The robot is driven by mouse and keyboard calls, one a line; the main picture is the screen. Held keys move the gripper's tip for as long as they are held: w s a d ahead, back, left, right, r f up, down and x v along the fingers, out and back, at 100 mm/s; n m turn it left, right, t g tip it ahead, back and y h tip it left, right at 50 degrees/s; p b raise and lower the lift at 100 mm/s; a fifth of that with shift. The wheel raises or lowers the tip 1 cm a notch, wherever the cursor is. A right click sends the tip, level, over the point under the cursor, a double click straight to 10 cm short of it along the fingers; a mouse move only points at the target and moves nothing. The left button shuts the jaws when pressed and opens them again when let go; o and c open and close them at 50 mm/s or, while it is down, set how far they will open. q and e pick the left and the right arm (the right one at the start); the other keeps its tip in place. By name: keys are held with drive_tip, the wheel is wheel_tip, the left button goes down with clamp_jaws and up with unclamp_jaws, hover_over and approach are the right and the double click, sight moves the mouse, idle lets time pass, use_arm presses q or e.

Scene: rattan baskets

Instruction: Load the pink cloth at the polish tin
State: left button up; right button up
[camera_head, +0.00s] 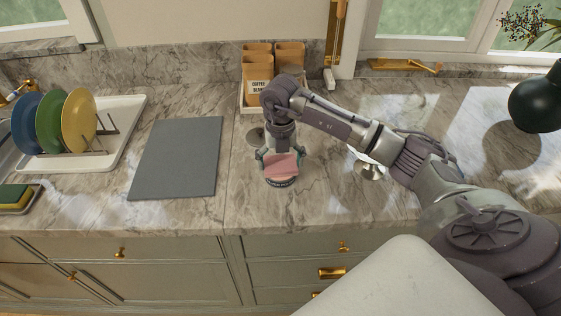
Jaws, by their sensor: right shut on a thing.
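The pink cloth (281,167) is a small folded piece in the fingers of my right gripper (281,160), at the middle of the counter. The polish tin (281,183) is a low, dark round tin with pale lettering, directly under the cloth near the counter's front. The cloth covers most of the tin's top. I cannot tell whether the cloth is pressed on the tin or just above it. My right gripper points down and is shut on the cloth. My left gripper is not in view.
A grey board (178,157) lies left of the tin. A white rack (125,125) with several plates stands farther left, a sponge (14,196) near it. A box of brown packets (258,88) stands behind. A metal object (369,170) sits right, partly behind my arm. The counter just left of the tin is clear.

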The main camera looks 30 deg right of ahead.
sight(278, 166)
idle(0.3)
drive_tip(key=shift+r+p, duration=2.45)
drive_tip(key=shift+r, duration=1.05)
drive_tip(key=shift+s+a+f+n+b, duration=0.15)
drive_tip(key=shift+a+n, duration=0.1)
drive_tip(key=shift+n, duration=0.35)
drive_tip(key=shift+s+a+r+n+b, duration=0.15)
drive_tip(key=shift+a+n, duration=0.1)
drive_tip(key=shift+n, duration=0.35)
drive_tip(key=s+a+m+b, duration=0.2)
drive_tip(key=s+a+m, duration=0.4)
drive_tip(key=m, duration=1)
drive_tip(key=s+a+m+b, duration=0.2)
drive_tip(key=s+a+m, duration=0.4)
drive_tip(key=m, duration=1)
drive_tip(key=shift+s+m, duration=0.4)
drive_tip(key=shift+s, duration=0.55)
